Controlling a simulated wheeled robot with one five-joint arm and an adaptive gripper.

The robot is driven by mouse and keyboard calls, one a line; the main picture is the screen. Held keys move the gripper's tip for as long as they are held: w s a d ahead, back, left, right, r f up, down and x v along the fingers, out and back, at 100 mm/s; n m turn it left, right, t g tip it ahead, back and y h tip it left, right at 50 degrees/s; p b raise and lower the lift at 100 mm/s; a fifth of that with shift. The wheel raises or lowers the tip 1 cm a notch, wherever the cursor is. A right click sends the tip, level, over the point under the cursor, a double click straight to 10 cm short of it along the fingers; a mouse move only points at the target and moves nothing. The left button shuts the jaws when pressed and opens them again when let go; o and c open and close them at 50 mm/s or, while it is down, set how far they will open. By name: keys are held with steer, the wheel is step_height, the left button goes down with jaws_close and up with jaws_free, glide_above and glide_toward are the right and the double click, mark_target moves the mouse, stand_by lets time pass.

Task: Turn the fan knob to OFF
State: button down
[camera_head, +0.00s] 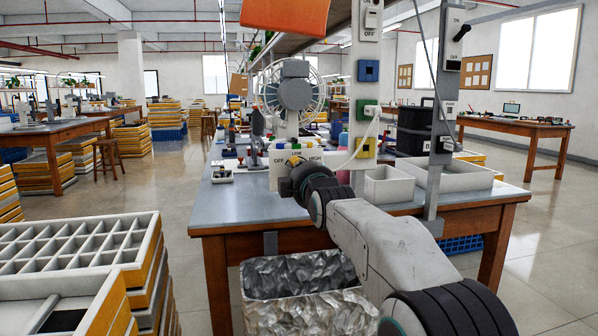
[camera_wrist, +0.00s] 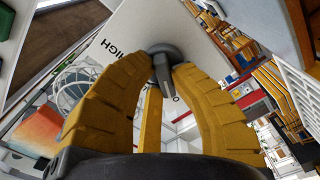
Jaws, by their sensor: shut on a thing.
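The fan (camera_head: 292,92) stands on the workbench, its round cage facing me. Its pale base panel (camera_head: 314,158) carries an OFF label at left and a HIGH label at right. The panel (camera_wrist: 190,32) also fills the upper middle of the wrist view, with HIGH readable and part of another label lower down. The dark grey fan knob (camera_wrist: 163,50) sits on this panel. My gripper (camera_wrist: 164,75) is shut on the knob, with a yellow finger on each side. In the head view my wrist hides the knob; I cannot tell its exact setting.
The workbench (camera_head: 225,210) has white bins (camera_head: 389,187) right of the fan. A grey post (camera_head: 441,130) with switches rises close beside my arm. A bin lined with crumpled silver material (camera_head: 300,310) stands below the front edge. Stacked trays (camera_head: 75,245) stand at left.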

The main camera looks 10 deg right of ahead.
steer(key=c, duration=1.1)
jaws_free()
steer(key=shift+s, duration=0.1)
steer(key=s, duration=1.1)
steer(key=shift+s, duration=0.4)
steer(key=shift+d, duration=0.1)
steer(key=s+r+m+g+p, duration=0.3)
steer(key=s+m+g+p, duration=0.1)
steer(key=s+p, duration=0.7)
steer(key=s+r+m+g+p, duration=0.4)
steer(key=s+p, duration=0.7)
steer(key=p, duration=0.6)
steer(key=s+r+m+g+p, duration=0.3)
steer(key=s+g+p, duration=0.3)
steer(key=s+p, duration=0.5)
steer(key=m+p, duration=0.1)
steer(key=p, duration=0.1)
steer(key=shift+d+r+g+p, duration=0.25)
steer(key=shift+r+g+p, duration=0.05)
steer(key=shift+p, duration=0.1)
